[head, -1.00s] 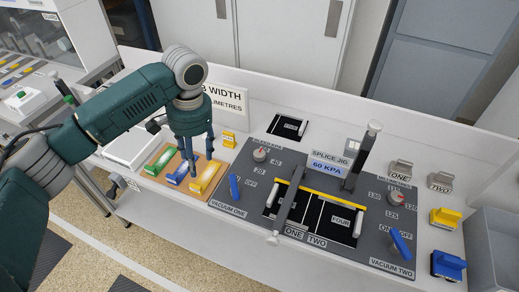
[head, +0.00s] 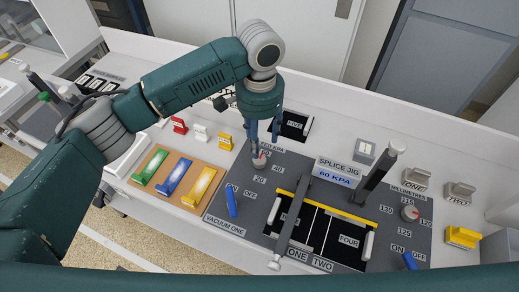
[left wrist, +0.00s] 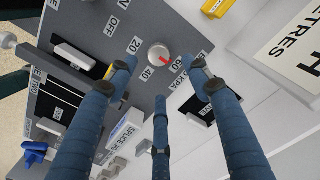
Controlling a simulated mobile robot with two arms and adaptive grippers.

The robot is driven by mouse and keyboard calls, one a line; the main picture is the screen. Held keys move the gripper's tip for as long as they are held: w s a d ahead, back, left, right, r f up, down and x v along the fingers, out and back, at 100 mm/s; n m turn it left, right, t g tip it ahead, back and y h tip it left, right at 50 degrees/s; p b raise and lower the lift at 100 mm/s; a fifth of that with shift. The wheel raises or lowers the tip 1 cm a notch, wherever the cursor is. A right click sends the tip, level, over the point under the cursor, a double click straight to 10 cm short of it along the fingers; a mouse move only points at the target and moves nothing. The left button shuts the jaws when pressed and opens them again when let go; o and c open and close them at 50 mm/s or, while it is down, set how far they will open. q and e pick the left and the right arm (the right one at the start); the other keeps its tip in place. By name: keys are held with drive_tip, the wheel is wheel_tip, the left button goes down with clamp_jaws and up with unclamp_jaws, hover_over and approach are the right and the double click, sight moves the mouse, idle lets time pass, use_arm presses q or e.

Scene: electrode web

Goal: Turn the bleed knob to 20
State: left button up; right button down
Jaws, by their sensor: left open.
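The bleed knob (head: 260,160) is a small round light-grey dial with a red mark on the dark left panel, by the labels 20 and 40. It also shows in the left wrist view (left wrist: 158,53), where its red mark lies on the side by 40 and 60; the exact reading is hard to tell. My left gripper (head: 264,146) is open above the knob, fingers pointing down, partly covering the panel labels. In the left wrist view its three blue fingers (left wrist: 160,75) are spread and empty, with the knob just beyond them. My right gripper is not in view.
A blue vacuum lever (head: 231,203) stands left of the splice jig (head: 338,222). Coloured blocks lie on a brown board (head: 160,203) at left. A second knob (head: 409,213) is on the right panel.

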sight(259, 159)
use_arm(q)
drive_tip(key=f, duration=0.3)
drive_tip(key=f+p, duration=0.1)
drive_tip(key=f, duration=0.1)
drive_tip(key=shift+s, duration=0.3)
drive_tip(key=shift+w+f, duration=0.2)
drive_tip(key=shift+f, duration=1.65)
drive_tip(key=shift+c, duration=1.3)
drive_tip(key=c, duration=0.9)
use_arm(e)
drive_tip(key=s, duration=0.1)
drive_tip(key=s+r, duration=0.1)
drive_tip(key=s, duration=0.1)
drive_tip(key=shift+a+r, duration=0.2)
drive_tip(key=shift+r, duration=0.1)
